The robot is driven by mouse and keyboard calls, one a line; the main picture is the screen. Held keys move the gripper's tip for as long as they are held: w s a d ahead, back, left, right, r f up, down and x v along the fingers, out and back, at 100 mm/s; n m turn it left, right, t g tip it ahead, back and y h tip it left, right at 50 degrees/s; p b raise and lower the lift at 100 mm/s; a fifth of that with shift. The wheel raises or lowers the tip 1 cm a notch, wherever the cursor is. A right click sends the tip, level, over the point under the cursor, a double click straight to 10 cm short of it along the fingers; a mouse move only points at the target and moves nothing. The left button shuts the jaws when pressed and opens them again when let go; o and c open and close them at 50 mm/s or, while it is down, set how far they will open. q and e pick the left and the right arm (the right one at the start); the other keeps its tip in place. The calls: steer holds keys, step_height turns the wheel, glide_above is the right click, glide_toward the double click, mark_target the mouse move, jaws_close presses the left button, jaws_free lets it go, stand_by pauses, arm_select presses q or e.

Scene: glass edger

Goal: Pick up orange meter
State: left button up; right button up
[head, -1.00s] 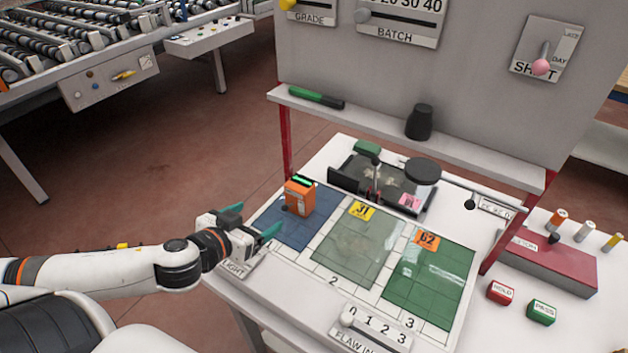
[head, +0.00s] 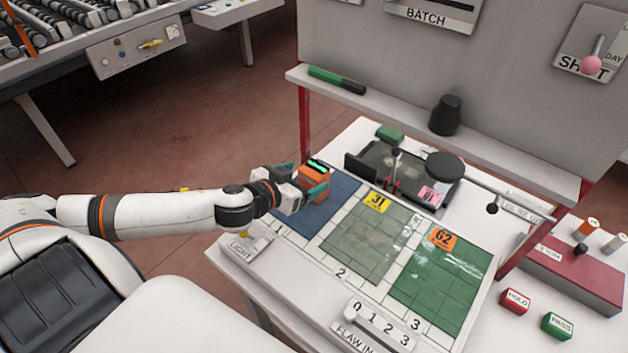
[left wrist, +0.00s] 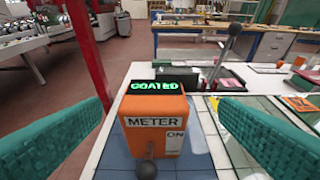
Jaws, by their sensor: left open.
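The orange meter (head: 314,178) stands upright on the blue pad (head: 331,209) at the left end of the white bench. In the left wrist view the meter (left wrist: 155,124) shows a lit green display reading "COATED", a "METER" label, an "ON" mark and a dark knob at its front. My left gripper (head: 302,185) is open, with its teal fingers (left wrist: 160,135) on either side of the meter. In the left wrist view gaps show between the fingers and the meter's sides. In the head view the gripper hides part of the meter. My right gripper is not in view.
Glass panes tagged 31 (head: 376,203) and 62 (head: 442,239) lie right of the meter. A black tray (head: 385,184) with a lever is behind. A red post (head: 304,125) and shelf (head: 420,130) stand close behind the meter. A LIGHT switch (head: 246,244) sits at the front-left corner.

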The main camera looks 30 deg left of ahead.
mark_target(312, 171)
arm_select(q)
steer(key=shift+w+f, duration=0.1)
steer(key=shift+w, duration=0.25)
steer(key=x, duration=0.1)
steer(key=p+x, duration=0.2)
steer(key=x, duration=0.1)
steer(key=shift+w+a, duration=0.1)
steer(key=shift+a, duration=0.2)
steer(key=shift+w+f, duration=0.2)
steer(key=shift+w, duration=0.15)
steer(key=shift+d, duration=0.1)
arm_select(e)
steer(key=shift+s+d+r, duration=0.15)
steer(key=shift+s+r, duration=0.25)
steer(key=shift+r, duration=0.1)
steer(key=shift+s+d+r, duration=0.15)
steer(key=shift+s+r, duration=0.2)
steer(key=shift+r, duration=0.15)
